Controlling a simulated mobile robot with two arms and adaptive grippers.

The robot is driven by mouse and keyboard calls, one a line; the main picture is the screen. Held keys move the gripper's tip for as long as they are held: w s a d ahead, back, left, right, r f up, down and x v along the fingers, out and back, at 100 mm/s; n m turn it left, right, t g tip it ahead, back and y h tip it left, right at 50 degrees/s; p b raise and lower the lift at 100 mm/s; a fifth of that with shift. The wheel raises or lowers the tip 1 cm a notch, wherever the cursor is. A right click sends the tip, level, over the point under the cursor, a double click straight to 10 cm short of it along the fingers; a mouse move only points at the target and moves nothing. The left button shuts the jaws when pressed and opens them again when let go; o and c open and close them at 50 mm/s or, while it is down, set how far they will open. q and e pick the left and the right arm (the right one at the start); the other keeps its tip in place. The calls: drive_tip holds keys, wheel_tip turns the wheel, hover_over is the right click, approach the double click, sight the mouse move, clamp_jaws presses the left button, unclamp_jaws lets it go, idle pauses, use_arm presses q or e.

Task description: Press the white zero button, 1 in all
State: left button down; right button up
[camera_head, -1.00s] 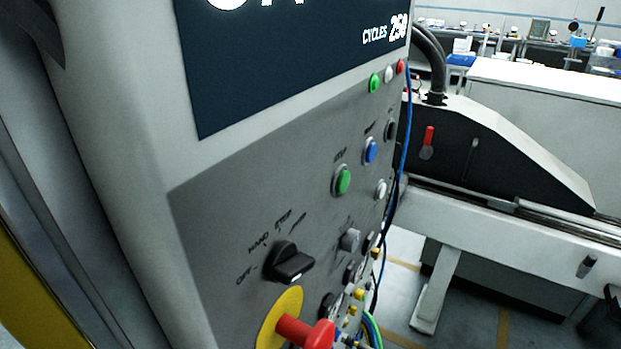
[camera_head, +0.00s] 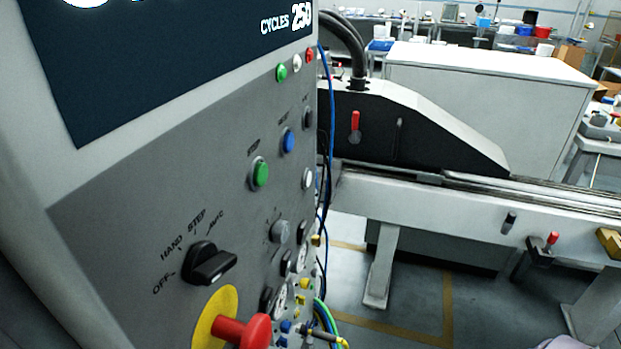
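A white round button (camera_head: 307,179) sits near the right edge of the grey control panel (camera_head: 150,175), seen at a steep angle. It is right of the green button (camera_head: 260,173) and below the blue button (camera_head: 288,140). No zero marking on it can be read. A smaller white round piece (camera_head: 297,62) sits at the panel's top right, between a green one (camera_head: 282,72) and a red one (camera_head: 309,54). Neither of my grippers is in view.
A black selector knob (camera_head: 208,264) and a red knob on a yellow disc (camera_head: 245,329) stick out low on the panel. Cables and hoses (camera_head: 325,130) hang along its right edge. A dark machine with a sloped white cover (camera_head: 420,115) stands behind. Open floor (camera_head: 420,290) shows at lower right.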

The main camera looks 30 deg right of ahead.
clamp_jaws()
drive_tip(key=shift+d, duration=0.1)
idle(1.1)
